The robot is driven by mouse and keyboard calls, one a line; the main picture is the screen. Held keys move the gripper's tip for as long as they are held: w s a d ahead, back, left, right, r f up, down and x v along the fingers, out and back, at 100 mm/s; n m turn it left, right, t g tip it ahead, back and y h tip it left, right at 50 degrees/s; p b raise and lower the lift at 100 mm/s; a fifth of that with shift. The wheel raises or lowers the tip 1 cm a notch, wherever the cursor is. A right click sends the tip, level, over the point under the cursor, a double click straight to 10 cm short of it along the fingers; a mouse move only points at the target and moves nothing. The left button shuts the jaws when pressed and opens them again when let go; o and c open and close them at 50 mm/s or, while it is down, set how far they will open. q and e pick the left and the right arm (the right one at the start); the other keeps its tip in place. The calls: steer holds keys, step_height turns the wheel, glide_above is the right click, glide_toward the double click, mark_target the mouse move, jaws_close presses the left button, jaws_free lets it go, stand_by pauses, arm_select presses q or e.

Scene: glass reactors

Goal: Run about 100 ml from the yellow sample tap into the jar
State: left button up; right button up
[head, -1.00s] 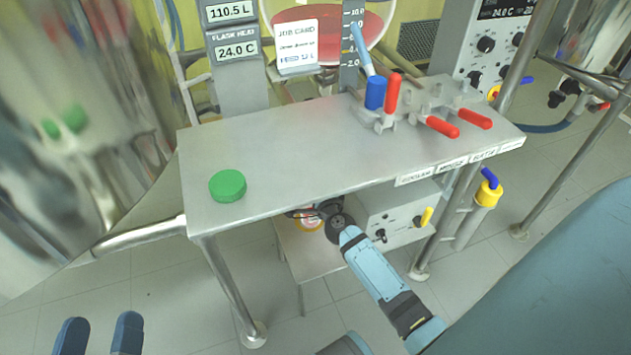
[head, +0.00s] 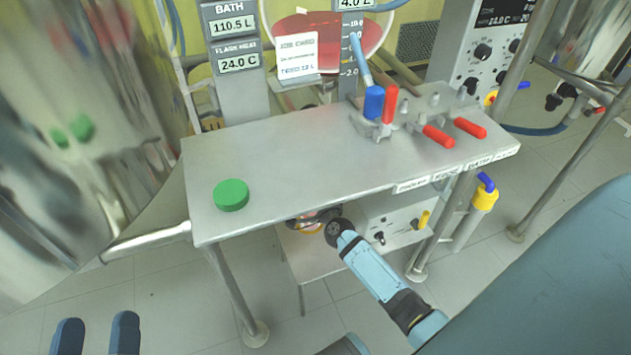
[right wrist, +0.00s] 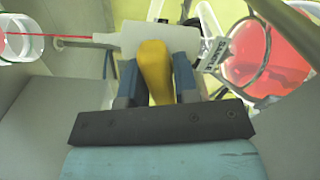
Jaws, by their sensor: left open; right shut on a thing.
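The yellow sample tap handle (right wrist: 155,70) is in the right wrist view, between the fingers of my right gripper (right wrist: 157,88), which is shut on it. A thin red stream (right wrist: 60,38) runs from the grey tap body (right wrist: 120,40) toward the clear jar (right wrist: 18,50) at the left edge. The jar is cut off there, so its level cannot be read. In the head view my right wrist (head: 340,232) reaches under the bench, which hides the tap. My left gripper (head: 96,338) is open and empty at the bottom left.
A green cap (head: 231,195) lies on the steel bench (head: 280,160). Red-handled valves (head: 438,136) and a blue-handled one (head: 374,102) stand at its right. A flask of red liquid (head: 318,35) is behind. A control box (head: 385,225) sits beneath. Bench legs stand near my right arm.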

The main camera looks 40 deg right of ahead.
steer(key=shift+r+n+p, duration=0.15)
steer(key=shift+n+p, duration=0.55)
steer(key=shift+n, duration=0.1)
arm_select(q)
steer(key=shift+w+a+f+g+y+p, duration=0.1)
steer(key=shift+a+f+g+y, duration=0.2)
steer(key=shift+f, duration=0.45)
steer(key=shift+s+a+f+g+y+p, duration=0.1)
steer(key=shift+a+f+g+y, duration=0.2)
steer(key=shift+f, duration=0.5)
steer(key=shift+w+a+f+g+y+p, duration=0.15)
steer(key=shift+f+g+y, duration=0.25)
steer(key=shift+f, duration=0.35)
arm_select(e)
steer(key=shift+n, duration=0.5)
steer(key=o, duration=0.8)
steer(key=shift+s, duration=0.1)
